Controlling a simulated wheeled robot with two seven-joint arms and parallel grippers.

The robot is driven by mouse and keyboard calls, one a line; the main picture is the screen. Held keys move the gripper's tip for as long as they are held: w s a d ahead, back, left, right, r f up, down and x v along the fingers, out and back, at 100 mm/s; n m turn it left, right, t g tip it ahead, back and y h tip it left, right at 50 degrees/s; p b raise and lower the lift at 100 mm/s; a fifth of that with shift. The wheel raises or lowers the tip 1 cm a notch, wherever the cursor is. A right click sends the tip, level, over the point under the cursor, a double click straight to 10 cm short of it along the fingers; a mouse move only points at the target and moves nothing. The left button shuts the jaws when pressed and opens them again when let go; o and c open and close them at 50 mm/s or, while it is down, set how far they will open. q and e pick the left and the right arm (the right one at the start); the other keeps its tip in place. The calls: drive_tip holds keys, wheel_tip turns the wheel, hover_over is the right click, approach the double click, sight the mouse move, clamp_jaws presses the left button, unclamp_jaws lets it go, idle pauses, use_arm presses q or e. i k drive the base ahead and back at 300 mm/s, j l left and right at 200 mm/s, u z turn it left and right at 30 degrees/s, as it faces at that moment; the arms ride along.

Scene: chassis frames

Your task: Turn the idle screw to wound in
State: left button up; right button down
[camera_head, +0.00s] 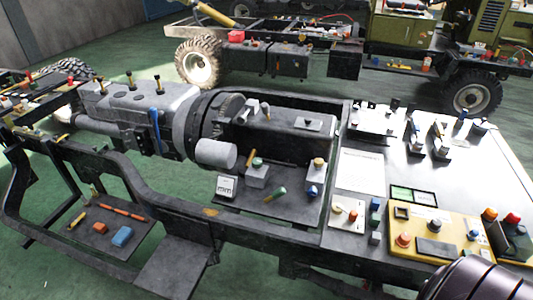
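Several small upright screw-like fittings with brass and dark tops (130,80) stand on the grey engine block (145,105) at the left. One of them (158,83) is near the block's right end. I cannot tell which fitting, if any, is the idle screw, nor how far any is turned. Small knobs on stands also show on the chassis tray, such as a tan-topped one (318,165) and a block with a tilted brown lever (255,171). Neither of my grippers is in view.
A black chassis frame (265,237) runs across the front. A lower left plate (118,250) holds coloured blocks and sticks. At the right, a table (460,170) carries a yellow control box (400,224), a white sheet (361,172) and several fittings. Green floor lies behind, with another vehicle chassis.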

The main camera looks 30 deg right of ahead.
sight(318, 162)
drive_tip(key=z, duration=1.45)
